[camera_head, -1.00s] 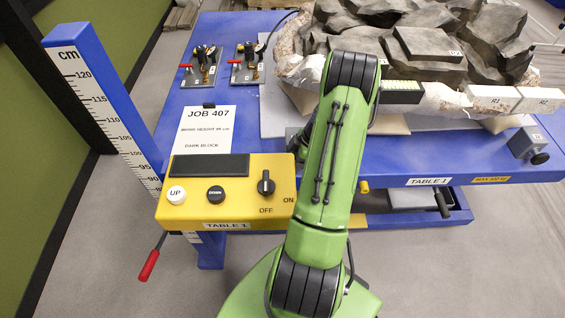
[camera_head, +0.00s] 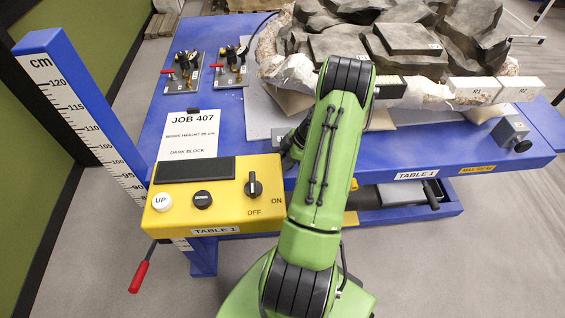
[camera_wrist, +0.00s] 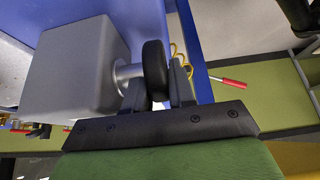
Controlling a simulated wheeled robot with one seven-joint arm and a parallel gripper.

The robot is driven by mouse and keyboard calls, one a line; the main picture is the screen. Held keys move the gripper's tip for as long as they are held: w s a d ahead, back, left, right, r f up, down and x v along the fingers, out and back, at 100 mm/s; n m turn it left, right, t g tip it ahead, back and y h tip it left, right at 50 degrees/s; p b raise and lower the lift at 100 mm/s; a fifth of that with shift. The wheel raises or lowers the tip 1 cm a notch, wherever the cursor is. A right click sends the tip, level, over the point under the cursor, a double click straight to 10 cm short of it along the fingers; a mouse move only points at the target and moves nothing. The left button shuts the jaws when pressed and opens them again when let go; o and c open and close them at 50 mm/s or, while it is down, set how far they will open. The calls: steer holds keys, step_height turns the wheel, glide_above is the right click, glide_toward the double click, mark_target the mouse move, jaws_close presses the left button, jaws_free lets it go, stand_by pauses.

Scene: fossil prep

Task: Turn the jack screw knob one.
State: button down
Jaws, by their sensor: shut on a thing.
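The jack screw knob (camera_wrist: 154,66) is a black disc on a short metal shaft. It sticks out of a grey box (camera_wrist: 75,70) at the blue table edge in the wrist view. My gripper (camera_wrist: 158,88) is shut on it, with one dark finger on each side of the disc. In the head view my green arm hides this knob, and only a dark part of my gripper (camera_head: 289,148) shows left of the arm. Any number on the held knob's box cannot be read. A similar grey box with a black knob (camera_head: 522,146) sits at the table's right front.
A yellow control panel (camera_head: 228,218) with UP and DOWN buttons and an ON/OFF switch stands close left of my arm. A height scale (camera_head: 85,115) rises at the left. The blue table (camera_head: 245,117) bears dark rocks (camera_head: 405,38), two small gauge plates and a job sheet.

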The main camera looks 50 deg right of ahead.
steer(key=c, duration=1)
jaws_free()
steer(key=shift+c, duration=0.2)
steer(key=p+v, duration=0.3)
steer(key=v, duration=1.2)
steer(key=shift+r+p, duration=0.3)
steer(key=shift+r, duration=0.1)
steer(key=shift+s+d, duration=0.1)
